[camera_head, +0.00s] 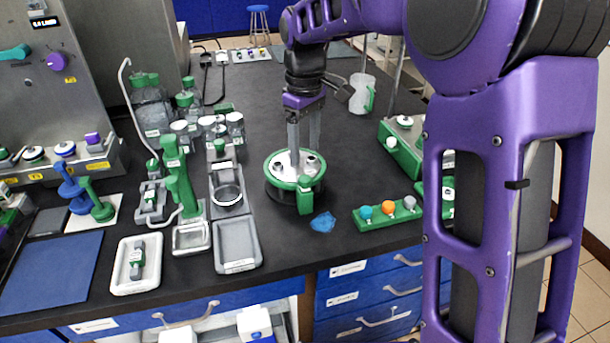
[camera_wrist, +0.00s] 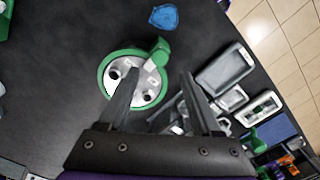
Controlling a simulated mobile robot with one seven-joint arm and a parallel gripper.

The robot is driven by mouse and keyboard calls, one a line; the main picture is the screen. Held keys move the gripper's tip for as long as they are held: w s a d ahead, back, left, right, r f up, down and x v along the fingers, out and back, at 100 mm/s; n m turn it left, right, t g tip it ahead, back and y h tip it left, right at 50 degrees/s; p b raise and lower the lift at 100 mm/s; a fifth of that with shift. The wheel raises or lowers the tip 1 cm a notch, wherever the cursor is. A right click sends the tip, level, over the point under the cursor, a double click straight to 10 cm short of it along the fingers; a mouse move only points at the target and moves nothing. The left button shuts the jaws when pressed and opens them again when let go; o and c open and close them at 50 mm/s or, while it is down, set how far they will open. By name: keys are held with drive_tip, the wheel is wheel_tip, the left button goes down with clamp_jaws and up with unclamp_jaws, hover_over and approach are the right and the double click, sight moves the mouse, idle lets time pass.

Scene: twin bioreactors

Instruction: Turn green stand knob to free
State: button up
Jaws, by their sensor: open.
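A round stand with a green rim (camera_head: 272,176) and a pale top with several small fittings sits on the black bench; it also shows in the wrist view (camera_wrist: 103,72). A green block or handle (camera_head: 305,198) sticks out at its front edge, and it shows in the wrist view (camera_wrist: 160,50). I cannot tell which way any knob on it is set. My gripper (camera_head: 304,152) is open and points down over the round stand. In the wrist view its fingers (camera_wrist: 158,76) straddle the stand's handle side. I cannot tell whether they touch it.
A green rack (camera_head: 375,223) with blue, orange and grey knobs lies to the right. A blue crumpled piece (camera_head: 323,222) lies in front. A tall green holder (camera_head: 183,190), grey trays (camera_head: 237,262) and jars stand to the left. A clear jug (camera_head: 361,95) stands behind.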

sight(305, 178)
wheel_tip(305, 178, down, 7)
drive_tip(key=shift+f+b, duration=0.1)
drive_tip(key=shift+b, duration=0.4)
clamp_jaws()
